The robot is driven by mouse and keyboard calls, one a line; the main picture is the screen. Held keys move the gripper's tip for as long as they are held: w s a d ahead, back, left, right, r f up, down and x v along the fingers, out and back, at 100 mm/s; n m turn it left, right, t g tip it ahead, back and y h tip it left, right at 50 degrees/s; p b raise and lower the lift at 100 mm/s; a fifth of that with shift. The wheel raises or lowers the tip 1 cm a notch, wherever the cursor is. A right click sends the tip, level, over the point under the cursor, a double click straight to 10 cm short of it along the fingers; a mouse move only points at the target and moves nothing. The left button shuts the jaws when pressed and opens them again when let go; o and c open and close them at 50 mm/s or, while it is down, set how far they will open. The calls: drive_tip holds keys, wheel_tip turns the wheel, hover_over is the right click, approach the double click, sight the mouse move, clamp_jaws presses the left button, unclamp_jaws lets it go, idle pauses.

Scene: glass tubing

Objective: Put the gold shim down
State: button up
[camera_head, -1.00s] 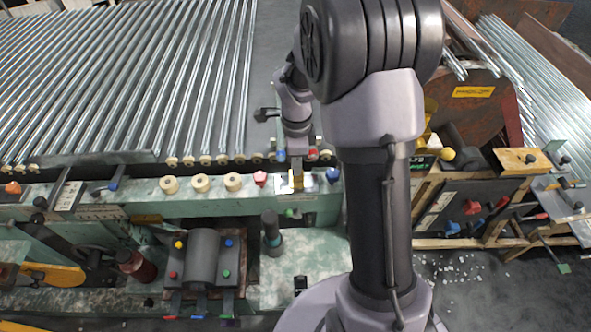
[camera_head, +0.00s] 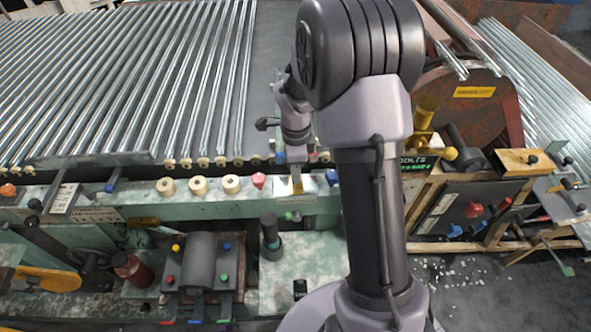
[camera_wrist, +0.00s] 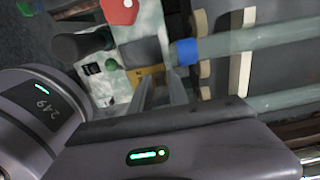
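The gold shim (camera_head: 298,186) is a small yellowish piece at the tip of my gripper (camera_head: 296,177), over a pale metal plate (camera_head: 316,187) on the green bench rail. In the wrist view, a gold strip (camera_wrist: 151,71) shows at the far ends of the two grey fingers of my gripper (camera_wrist: 160,82). The fingers look closed around the shim, which they partly hide. I cannot tell whether its lower edge touches the plate.
Glass tubes (camera_head: 130,80) fill the back left. A dark upright cylinder (camera_head: 270,237) stands in front. The pale bench top (camera_head: 315,255) has bare room.

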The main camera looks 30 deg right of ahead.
drive_tip(key=s+a+r+n+t+p, duration=0.1)
drive_tip(key=s+a+r+n+p, duration=0.15)
drive_tip(key=r, duration=0.85)
drive_tip(key=s+a+r+n+t+p, duration=0.1)
drive_tip(key=s+a+r+n, duration=0.2)
drive_tip(key=r, duration=0.7)
drive_tip(key=s+a+r+n+t+y, duration=0.1)
drive_tip(key=s+a+r+n+t, duration=0.1)
drive_tip(key=s+a+n, duration=0.2)
drive_tip(key=s+a+r+n+t+y, duration=0.1)
drive_tip(key=s+a+r+n, duration=0.2)
drive_tip(key=s+n, duration=0.6)
drive_tip(key=s+a, duration=0.1)
drive_tip(key=s, duration=0.1)
drive_tip(key=shift+s+a+t, duration=0.2)
drive_tip(key=shift+s+t, duration=0.15)
drive_tip(key=shift+t, duration=0.05)
